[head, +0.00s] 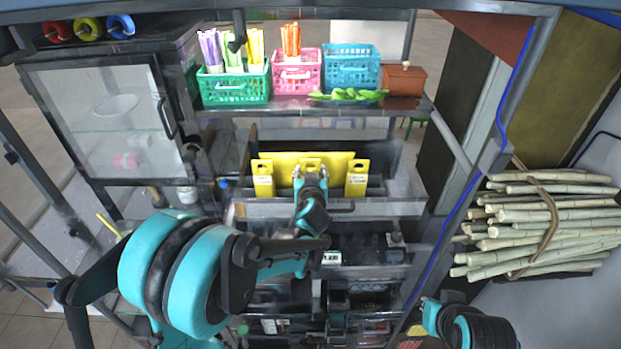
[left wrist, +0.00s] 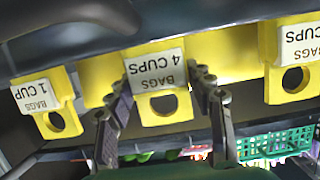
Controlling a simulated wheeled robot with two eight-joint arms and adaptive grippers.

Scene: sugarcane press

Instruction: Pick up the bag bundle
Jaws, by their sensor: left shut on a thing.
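Yellow bag bundles with white labels stand in the grey tray (head: 275,209) on the middle shelf. The middle bundle (head: 311,161) is labelled "BAGS 4 CUPS" in the left wrist view (left wrist: 160,102), with a round hole in its tab. My left gripper (head: 311,173) is shut on this bundle, one finger at each side edge in the left wrist view (left wrist: 160,85). The gripper hides part of it in the head view.
Above are a green basket (head: 235,90), a pink basket (head: 294,78), a blue basket (head: 351,73) and a brown box (head: 404,81). A glass-door cabinet (head: 105,118) stands left, a sugarcane pile (head: 545,225) right. A shelf post (head: 440,215) borders the tray's right side.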

